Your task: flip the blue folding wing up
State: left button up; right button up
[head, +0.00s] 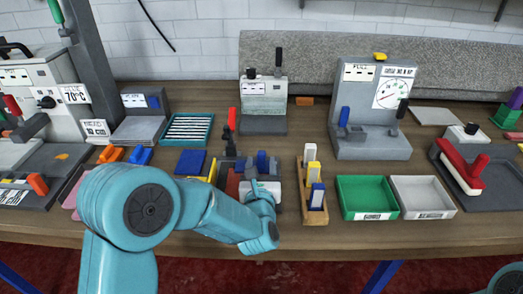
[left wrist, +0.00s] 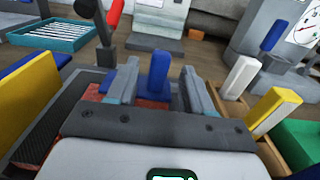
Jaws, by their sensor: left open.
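A blue piece with an upright tab (left wrist: 159,70) stands in the middle of the left wrist view, on a small dark fixture with red parts; I take it for the blue folding wing. It also shows in the head view (head: 262,160), just beyond my left gripper (head: 261,182). My left gripper (left wrist: 158,82) is open, with one finger on each side of the tab in the picture. I cannot tell whether either finger touches it. The wing's lower part is partly hidden by the gripper. My right gripper is out of view.
A wooden holder (head: 314,217) with white, yellow and blue blocks stands close on the right. Left are a dark blue plate (head: 190,162) over yellow and a red-tipped lever (head: 232,117). Green (head: 366,214) and white (head: 423,213) trays lie farther right.

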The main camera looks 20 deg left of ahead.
aim_at(261, 158)
pick_arm(q)
jog(key=x, duration=0.3)
jog(key=shift+w+a+r+p, duration=0.1)
jog(key=shift+w+p, duration=0.15)
jog(key=shift+p, duration=0.05)
jog(key=shift+w+a, duration=0.1)
jog(key=shift+w, duration=0.25)
grip_shut()
